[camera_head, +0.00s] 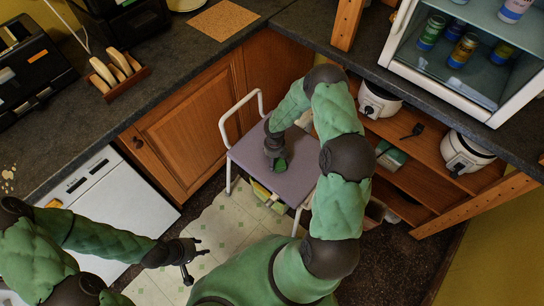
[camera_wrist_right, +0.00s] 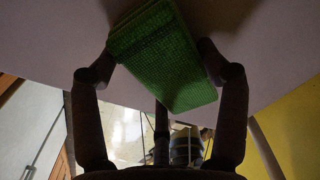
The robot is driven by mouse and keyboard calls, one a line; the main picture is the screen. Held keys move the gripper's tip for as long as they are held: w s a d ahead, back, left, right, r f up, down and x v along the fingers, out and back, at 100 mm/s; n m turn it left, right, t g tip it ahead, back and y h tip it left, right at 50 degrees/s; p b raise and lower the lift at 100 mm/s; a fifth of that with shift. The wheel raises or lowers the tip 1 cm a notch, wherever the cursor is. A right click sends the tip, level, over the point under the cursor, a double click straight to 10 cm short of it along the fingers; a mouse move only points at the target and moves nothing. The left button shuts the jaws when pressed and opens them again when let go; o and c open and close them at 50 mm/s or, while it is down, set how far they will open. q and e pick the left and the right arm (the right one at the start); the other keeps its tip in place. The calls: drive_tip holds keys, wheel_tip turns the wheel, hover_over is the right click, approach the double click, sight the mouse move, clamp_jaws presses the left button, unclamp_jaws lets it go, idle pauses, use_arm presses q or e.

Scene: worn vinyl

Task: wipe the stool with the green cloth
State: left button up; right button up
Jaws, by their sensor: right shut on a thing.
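The stool (camera_head: 290,180) has a flat mauve-grey seat and white tubular rails, and stands in the corner by the wooden cabinets. My right gripper (camera_head: 276,158) is over the seat, pointing down. In the right wrist view it is shut on the green cloth (camera_wrist_right: 170,60), a folded, textured pad between its fingers. The cloth (camera_head: 280,165) lies at or just above the seat (camera_wrist_right: 260,40); contact is hard to tell. In the head view the gripper hides most of the cloth. My left gripper (camera_head: 190,262) is empty, its fingers apart, above the floor near the white appliance.
A white appliance (camera_head: 110,200) and wooden cabinet door (camera_head: 190,125) stand left of the stool. Open shelves with white pots (camera_head: 378,100) are to the right. A dark counter (camera_head: 75,140) runs above. Small items lie under the stool.

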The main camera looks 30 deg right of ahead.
sight(280, 162)
drive_tip(key=shift+s+d, duration=0.25)
drive_tip(key=shift+s, duration=0.6)
drive_tip(key=shift+s+d, duration=0.25)
drive_tip(key=shift+s, duration=0.55)
drive_tip(key=shift+s+d+b, duration=0.2)
drive_tip(key=shift+s, duration=0.6)
drive_tip(key=shift+s+d+b, duration=0.25)
drive_tip(key=shift+s, duration=0.5)
drive_tip(key=shift+s+d+b, duration=0.2)
drive_tip(key=shift+s, duration=0.6)
drive_tip(key=shift+w+a+p, duration=0.25)
drive_tip(key=shift+w+p, duration=0.2)
drive_tip(key=shift+w, duration=0.35)
drive_tip(key=shift+w+a+p, duration=0.2)
drive_tip(key=shift+w+p, duration=0.2)
drive_tip(key=shift+w, duration=0.4)
drive_tip(key=shift+w+a+p, duration=0.25)
drive_tip(key=shift+w+p, duration=0.2)
drive_tip(key=shift+w, duration=0.35)
